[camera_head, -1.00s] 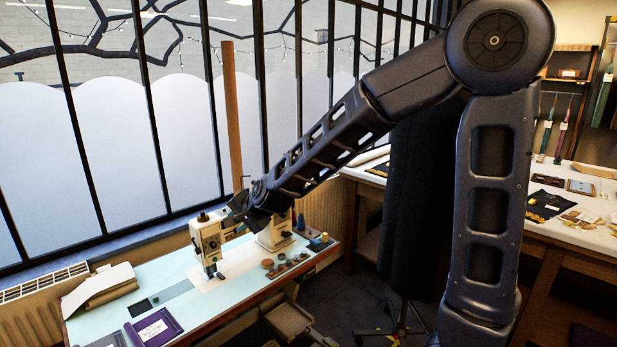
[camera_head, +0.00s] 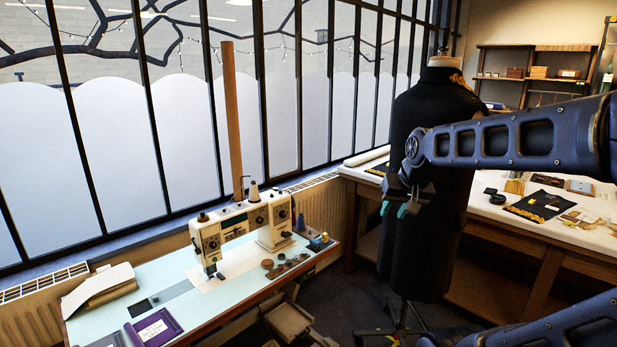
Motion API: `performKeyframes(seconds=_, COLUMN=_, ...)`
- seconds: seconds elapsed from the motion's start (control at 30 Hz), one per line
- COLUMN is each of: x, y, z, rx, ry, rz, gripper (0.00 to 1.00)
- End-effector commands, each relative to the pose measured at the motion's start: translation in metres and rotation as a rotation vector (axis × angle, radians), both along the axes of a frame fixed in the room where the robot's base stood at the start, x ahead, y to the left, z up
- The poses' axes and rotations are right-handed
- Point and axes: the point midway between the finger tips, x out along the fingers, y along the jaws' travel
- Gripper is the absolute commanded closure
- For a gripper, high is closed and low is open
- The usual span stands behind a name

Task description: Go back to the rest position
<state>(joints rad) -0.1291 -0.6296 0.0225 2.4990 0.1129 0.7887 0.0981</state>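My gripper (camera_head: 394,209) hangs from the end of my arm in the right half of the head view. It points down in front of the black dress form (camera_head: 440,170). Its two teal fingertips are apart, with nothing visible between them. I cannot tell whether it touches the dress form. It is well to the right of the sewing machine (camera_head: 245,227), which stands on the pale blue table (camera_head: 110,318).
A paper roll (camera_head: 100,287) and a purple item (camera_head: 153,328) lie on the sewing table, with several small round items (camera_head: 285,264). A white-topped table (camera_head: 590,223) with cloth pieces stands at right. A barred window runs along the left and back.

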Motion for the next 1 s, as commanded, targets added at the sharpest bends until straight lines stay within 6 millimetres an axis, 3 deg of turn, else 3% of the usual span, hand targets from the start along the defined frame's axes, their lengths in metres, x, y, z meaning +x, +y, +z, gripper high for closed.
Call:
performKeyframes(seconds=0.1, x=-0.028, y=-0.034, z=0.0, rx=-0.07, ry=0.026, rz=-0.014, gripper=0.68)
performKeyframes(seconds=0.3, x=-0.055, y=-0.06, z=-0.003, rx=-0.134, ry=0.064, rz=-0.021, gripper=0.68)
performKeyframes(seconds=1.0, x=-0.058, y=-0.063, z=-0.004, rx=-0.143, ry=0.07, rz=-0.02, gripper=0.68)
